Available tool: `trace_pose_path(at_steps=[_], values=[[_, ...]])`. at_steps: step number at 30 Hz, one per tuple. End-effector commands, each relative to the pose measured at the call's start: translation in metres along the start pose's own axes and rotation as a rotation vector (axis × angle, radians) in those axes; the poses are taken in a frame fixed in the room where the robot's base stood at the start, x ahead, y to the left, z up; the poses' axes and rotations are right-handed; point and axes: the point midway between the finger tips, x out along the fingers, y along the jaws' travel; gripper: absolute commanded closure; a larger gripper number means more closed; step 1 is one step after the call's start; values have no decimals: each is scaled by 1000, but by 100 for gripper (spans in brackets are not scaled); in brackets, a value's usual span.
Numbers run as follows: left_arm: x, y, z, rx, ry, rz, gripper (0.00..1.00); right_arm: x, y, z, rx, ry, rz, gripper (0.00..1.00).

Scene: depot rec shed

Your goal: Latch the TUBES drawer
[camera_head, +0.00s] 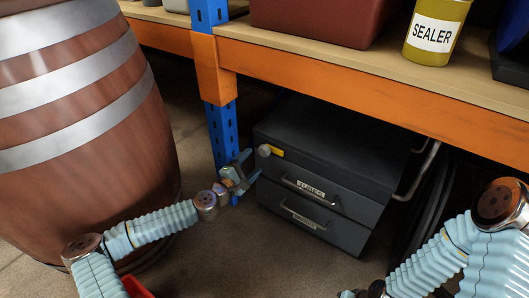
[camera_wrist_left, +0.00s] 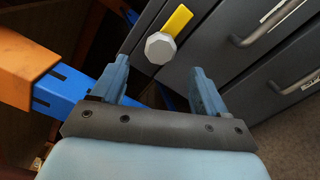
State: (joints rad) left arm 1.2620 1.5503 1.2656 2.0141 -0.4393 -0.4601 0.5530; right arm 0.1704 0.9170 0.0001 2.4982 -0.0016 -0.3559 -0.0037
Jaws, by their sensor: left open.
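A dark grey two-drawer cabinet (camera_head: 325,140) stands on the floor under the bench. Its upper drawer (camera_head: 311,189) is labelled TUBES and looks flush with the front. At the top left of the front is a pale faceted knob (camera_head: 264,151) with a yellow bar (camera_head: 277,152) pointing right. In the left wrist view the knob (camera_wrist_left: 160,47) lies just beyond and between the fingertips, with the yellow bar (camera_wrist_left: 177,20) above it. My left gripper (camera_head: 248,169) is open and empty, close to the knob; contact cannot be told.
A lower drawer (camera_head: 304,217) has a handle and an unreadable label. A blue post (camera_head: 222,135) rises left of the cabinet. A barrel (camera_head: 80,130) stands left. The orange bench beam (camera_head: 380,95) passes above; a SEALER tin (camera_head: 432,35) is on the bench.

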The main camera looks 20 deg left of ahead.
Motion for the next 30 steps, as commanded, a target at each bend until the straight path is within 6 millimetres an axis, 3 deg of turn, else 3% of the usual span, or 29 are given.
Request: trace_pose_path(at_steps=[3, 10, 15, 23, 30], values=[[28, 0, 1, 1, -2, 0, 26, 1, 0, 0, 0, 0, 0, 100], [66, -1, 1, 0, -1, -1, 26, 1, 0, 0, 0, -1, 0, 100], [77, 0, 0, 0, 0, -1, 26, 2, 0, 0, 0, -1, 0, 100], [77, 0, 0, 0, -1, -1, 26, 2, 0, 0, 0, -1, 0, 100], [77, -1, 0, 0, -1, -1, 63, 2, 0, 0, 0, -1, 0, 100]])
